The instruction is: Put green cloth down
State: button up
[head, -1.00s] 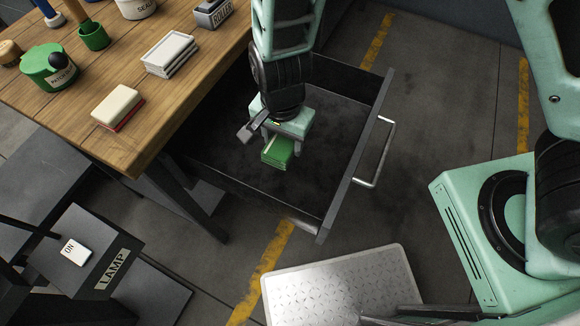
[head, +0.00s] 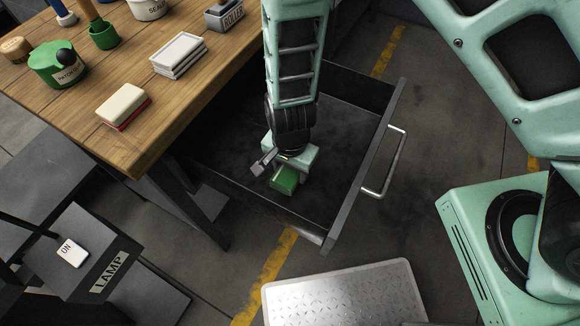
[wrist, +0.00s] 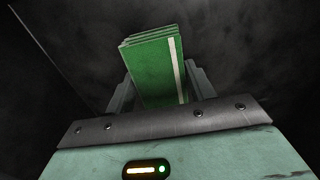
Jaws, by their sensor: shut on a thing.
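The green cloth (head: 284,181) is a folded stack with a pale stripe along one edge. In the wrist view the cloth (wrist: 155,70) stands out between the two fingers of my gripper (wrist: 160,88). My gripper (head: 287,178) points down inside the open drawer (head: 345,190) and is shut on the cloth. The dark drawer floor lies below and around it. Whether the cloth touches the floor cannot be told.
The drawer's front wall with its metal handle (head: 385,165) is on the right. The wooden bench (head: 165,110) at left holds a sponge block (head: 123,103), a white stack (head: 178,55) and green pots. A metal step (head: 345,295) and lamp box (head: 85,255) stand nearby.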

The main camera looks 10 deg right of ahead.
jog(key=shift+f, duration=0.2)
jog(key=o, duration=0.9)
notch_tip(320, 180, up, 12)
jog(key=r+p, duration=0.1)
jog(key=p, duration=0.2)
notch_tip(320, 180, up, 12)
jog(key=n+g+y, duration=0.1)
jog(key=n+y, duration=0.1)
jog(key=n, duration=0.6)
send_over(290, 170)
jog(key=s+d, duration=0.2)
jog(key=s, duration=0.4)
jog(key=s+d+r+n, duration=0.1)
jog(key=d+r+n, duration=0.1)
jog(key=s+d+r+n+h, duration=0.1)
jog(key=s+d+r+n, duration=0.1)
jog(key=n, duration=0.1)
jog(key=s+d+r+n+t, duration=0.1)
jog(key=s+d+r+n, duration=0.1)
jog(key=shift+d, duration=0.15)
